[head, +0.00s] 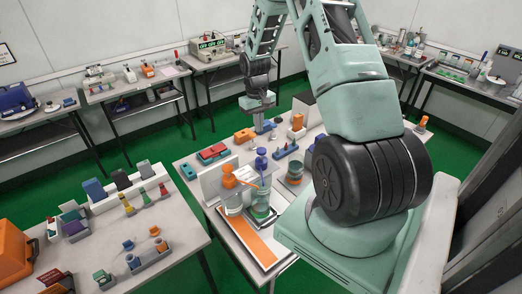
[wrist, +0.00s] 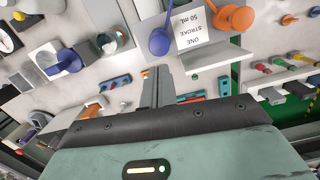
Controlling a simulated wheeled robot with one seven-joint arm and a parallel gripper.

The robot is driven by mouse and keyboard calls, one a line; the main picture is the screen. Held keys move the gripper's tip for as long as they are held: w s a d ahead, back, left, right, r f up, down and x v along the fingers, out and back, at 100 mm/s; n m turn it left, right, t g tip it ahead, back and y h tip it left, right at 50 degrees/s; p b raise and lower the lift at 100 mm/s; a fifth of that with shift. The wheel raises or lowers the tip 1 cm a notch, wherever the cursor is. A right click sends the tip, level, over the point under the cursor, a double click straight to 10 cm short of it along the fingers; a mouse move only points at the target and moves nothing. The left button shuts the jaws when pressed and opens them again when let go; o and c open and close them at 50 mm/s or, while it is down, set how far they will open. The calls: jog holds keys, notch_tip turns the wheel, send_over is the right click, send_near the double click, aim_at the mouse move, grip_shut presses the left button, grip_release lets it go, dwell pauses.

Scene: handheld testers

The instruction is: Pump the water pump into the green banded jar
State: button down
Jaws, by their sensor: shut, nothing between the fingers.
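My gripper (head: 259,128) is shut and empty, above the table behind the pumps, apart from both. The jar is not clear in the wrist view.
The orange and white tray (head: 247,236) lies at the table's front. A red case (head: 212,153), an orange block (head: 244,135) and a jar with an orange band (head: 294,172) stand nearby. A side table with several testers (head: 125,192) is at left.

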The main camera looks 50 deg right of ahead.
aim_at(261, 149)
jog(key=shift+f, duration=0.1)
jog(key=shift+s+a+f+b, duration=0.1)
jog(key=shift+s+f+b, duration=0.1)
jog(key=shift+f+b, duration=1.3)
jog(key=shift+s+f+b, duration=0.15)
jog(key=shift+f+b, duration=0.85)
jog(key=shift+f, duration=0.9)
jog(key=shift+f, duration=0.1)
